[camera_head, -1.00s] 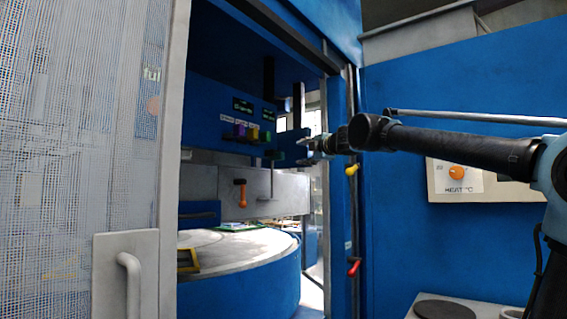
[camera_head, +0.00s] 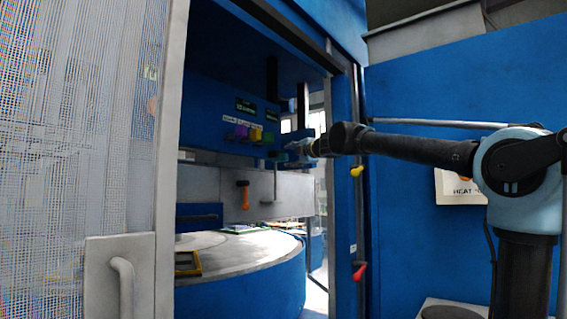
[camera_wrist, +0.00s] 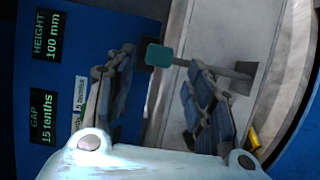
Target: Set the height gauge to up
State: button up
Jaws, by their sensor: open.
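The dark readout panels show at the left of the wrist view: the height readout (camera_wrist: 46,37) reads 100 mm and the gap readout (camera_wrist: 42,116) reads 15 tenths. A teal square-ended knob on a grey stem (camera_wrist: 159,55) stands just beyond my gripper's fingertips, about between them. It also shows in the head view (camera_head: 279,156) below the panel. I cannot tell whether this is the height gauge's control. My gripper (camera_wrist: 163,72) is open and empty, with a finger on each side. In the head view my gripper (camera_head: 297,149) is inside the press opening, at its right side.
Purple (camera_head: 240,131), yellow (camera_head: 255,134) and green (camera_head: 268,137) pieces sit along the blue panel. An orange handle (camera_head: 244,195) hangs below. A round table (camera_head: 250,250) lies underneath. The door frame (camera_head: 345,190) stands close beside my arm; a mesh door (camera_head: 75,130) is at left.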

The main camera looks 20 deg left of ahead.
aim_at(286, 157)
jog(key=shift+x, duration=3.95)
jog(key=shift+f, duration=0.1)
grip_shut()
